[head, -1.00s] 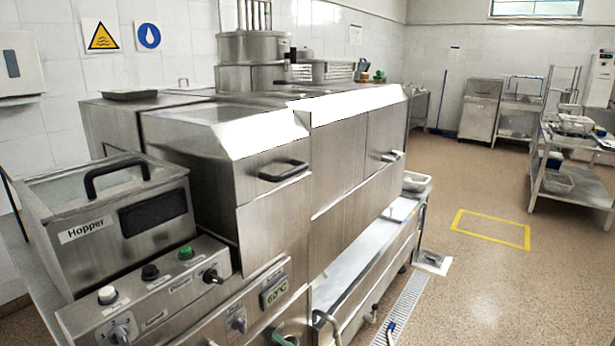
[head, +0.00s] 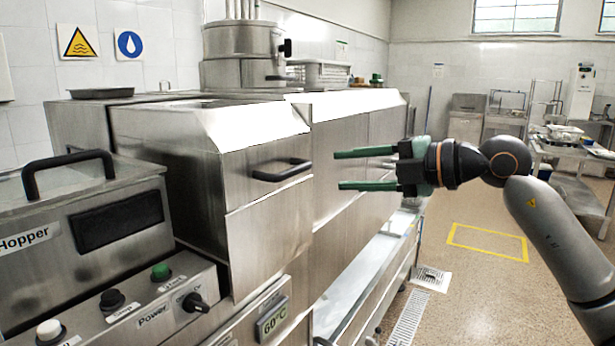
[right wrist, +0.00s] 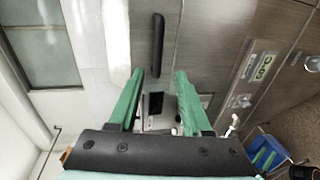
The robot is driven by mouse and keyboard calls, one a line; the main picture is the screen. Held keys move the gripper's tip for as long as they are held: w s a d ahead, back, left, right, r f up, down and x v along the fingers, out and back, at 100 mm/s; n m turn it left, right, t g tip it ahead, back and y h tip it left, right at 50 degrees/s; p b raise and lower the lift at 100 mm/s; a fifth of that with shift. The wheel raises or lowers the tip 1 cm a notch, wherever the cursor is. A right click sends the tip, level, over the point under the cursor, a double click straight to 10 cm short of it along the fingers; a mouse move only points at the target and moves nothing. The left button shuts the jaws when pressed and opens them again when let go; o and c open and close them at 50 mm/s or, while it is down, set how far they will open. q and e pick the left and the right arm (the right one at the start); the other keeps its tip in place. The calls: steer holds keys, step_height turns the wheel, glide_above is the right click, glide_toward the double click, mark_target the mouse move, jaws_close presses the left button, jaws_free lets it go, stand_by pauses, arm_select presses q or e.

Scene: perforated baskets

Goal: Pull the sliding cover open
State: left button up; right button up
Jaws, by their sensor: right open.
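The steel cover (head: 262,190) of the machine is a boxy hood with a sloped, shiny upper face and a black bar handle (head: 282,170) on its front. The handle also shows in the right wrist view (right wrist: 158,45), just beyond the fingertips. My right gripper (head: 338,170) has green fingers and is open and empty. In the head view it is right of the handle, its fingers pointing left at about the handle's height. It appears apart from the handle. In the right wrist view the gripper (right wrist: 160,73) has nothing between its fingertips. My left gripper is not in view.
A hopper box (head: 75,215) with its own black handle stands at the left, above a panel of knobs (head: 112,300). A temperature display (head: 272,320) sits below the cover. A steel trough (head: 365,275) runs along the machine's lower front. The floor with yellow marking (head: 487,243) is clear.

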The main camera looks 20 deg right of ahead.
mark_target(300, 170)
steer(key=x, duration=0.4)
steer(key=p+x, duration=0.1)
steer(key=x, duration=0.3)
steer(key=p+x, duration=0.1)
steer(key=x, duration=0.2)
steer(key=shift+w+d+r, duration=0.1)
steer(key=shift+w+r, duration=0.05)
steer(key=shift+w, duration=0.5)
steer(key=shift+c, duration=0.3)
jaws_close()
stand_by(0.4)
